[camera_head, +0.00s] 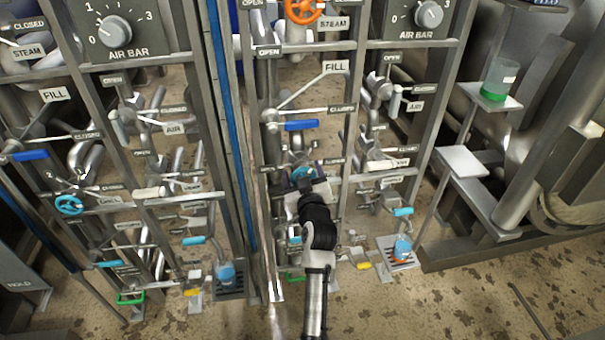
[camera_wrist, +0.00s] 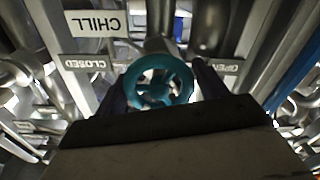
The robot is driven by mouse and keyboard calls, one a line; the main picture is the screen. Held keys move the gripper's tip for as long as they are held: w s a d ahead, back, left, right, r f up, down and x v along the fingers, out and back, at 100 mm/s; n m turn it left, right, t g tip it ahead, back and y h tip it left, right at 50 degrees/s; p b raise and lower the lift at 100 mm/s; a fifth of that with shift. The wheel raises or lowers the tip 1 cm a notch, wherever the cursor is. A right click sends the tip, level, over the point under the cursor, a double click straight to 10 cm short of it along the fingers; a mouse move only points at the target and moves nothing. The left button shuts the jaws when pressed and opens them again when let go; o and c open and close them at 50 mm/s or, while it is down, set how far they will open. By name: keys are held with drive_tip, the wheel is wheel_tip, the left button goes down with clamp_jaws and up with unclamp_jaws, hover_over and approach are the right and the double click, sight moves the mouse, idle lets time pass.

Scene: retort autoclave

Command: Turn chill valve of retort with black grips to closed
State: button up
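A teal handwheel (camera_wrist: 158,82) is in the middle of the wrist view, below an upside-down CHILL label (camera_wrist: 97,23). A CLOSED label (camera_wrist: 83,63) is on its left and an OPEN label (camera_wrist: 218,66) on its right. In the head view the wheel (camera_head: 301,172) shows just beyond my gripper (camera_head: 306,184), on the middle rack. My gripper's two dark fingers stand on either side of the wheel in the wrist view (camera_wrist: 160,88), apart from each other. A narrow gap seems to show at each side; contact is unclear. The gripper body hides the wheel's lower surroundings.
A similar teal wheel (camera_head: 69,204) is on the left rack. A blue-handled FILL valve (camera_head: 300,125) lies above my gripper. An orange steam wheel (camera_head: 304,9) is higher up. Pipes and frame bars crowd both sides. A beaker with green liquid (camera_head: 498,80) stands on a right shelf.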

drive_tip(key=c, duration=0.7)
drive_tip(key=shift+o, duration=0.2)
drive_tip(key=shift+m, duration=0.3)
drive_tip(key=m+p, duration=0.2)
drive_tip(key=m, duration=0.3)
drive_tip(key=shift+d+r, duration=0.1)
drive_tip(key=m+p, duration=0.2)
drive_tip(key=m, duration=0.4)
drive_tip(key=shift+p, duration=0.4)
drive_tip(key=shift+m, duration=0.3)
drive_tip(key=o, duration=1)
drive_tip(key=shift+c, duration=0.2)
drive_tip(key=shift+d, duration=0.1)
